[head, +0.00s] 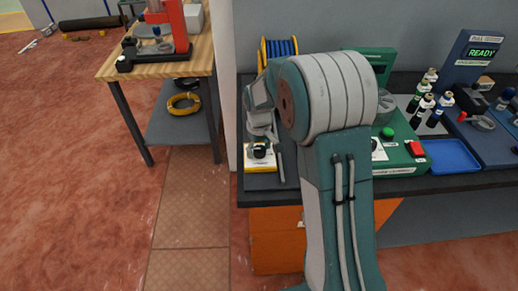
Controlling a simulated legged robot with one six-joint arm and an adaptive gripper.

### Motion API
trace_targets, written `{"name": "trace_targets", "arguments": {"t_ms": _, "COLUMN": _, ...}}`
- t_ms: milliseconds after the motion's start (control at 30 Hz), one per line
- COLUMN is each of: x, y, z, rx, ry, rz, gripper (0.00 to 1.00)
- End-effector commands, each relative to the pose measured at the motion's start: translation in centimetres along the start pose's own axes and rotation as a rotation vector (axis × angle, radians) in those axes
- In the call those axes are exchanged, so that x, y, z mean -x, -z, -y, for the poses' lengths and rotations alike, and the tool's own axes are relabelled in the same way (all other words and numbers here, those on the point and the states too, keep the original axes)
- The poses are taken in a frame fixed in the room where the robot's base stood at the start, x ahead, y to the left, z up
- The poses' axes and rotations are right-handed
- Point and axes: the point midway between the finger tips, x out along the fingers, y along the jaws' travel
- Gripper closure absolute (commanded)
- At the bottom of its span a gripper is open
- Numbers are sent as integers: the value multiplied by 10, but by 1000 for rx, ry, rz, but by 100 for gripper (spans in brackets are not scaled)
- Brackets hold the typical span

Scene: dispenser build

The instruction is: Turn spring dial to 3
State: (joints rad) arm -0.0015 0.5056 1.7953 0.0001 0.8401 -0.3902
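A small yellow box with a white face (256,165) sits at the left front of the dark bench. A black knob (259,152) shows on it, likely the spring dial. Any numbers on its face are too small to read. My gripper (265,133) hangs down just above and behind this knob. I cannot tell whether it touches the knob, or whether its fingers are open or shut. My arm covers the middle of the bench.
A blue cable spool (282,47) stands behind my arm. To the right are a green machine with a red button (416,148), several small bottles, a blue tray (452,156) and a READY display (482,54). A wooden table (180,68) stands left, past a wall edge.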

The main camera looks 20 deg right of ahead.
Motion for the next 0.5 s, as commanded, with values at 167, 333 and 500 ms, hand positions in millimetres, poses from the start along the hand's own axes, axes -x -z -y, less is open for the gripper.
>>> {"name": "trace_targets", "arguments": {"t_ms": 167, "x": 0, "y": 0, "z": 0, "rx": 0, "ry": 0, "rz": 0, "gripper": 95}}
{"name": "trace_targets", "arguments": {"t_ms": 333, "x": -1, "y": 0, "z": 0, "rx": -3, "ry": 1, "rz": 2, "gripper": 95}}
{"name": "trace_targets", "arguments": {"t_ms": 500, "x": -1, "y": 0, "z": 0, "rx": -32, "ry": 1, "rz": 3, "gripper": 94}}
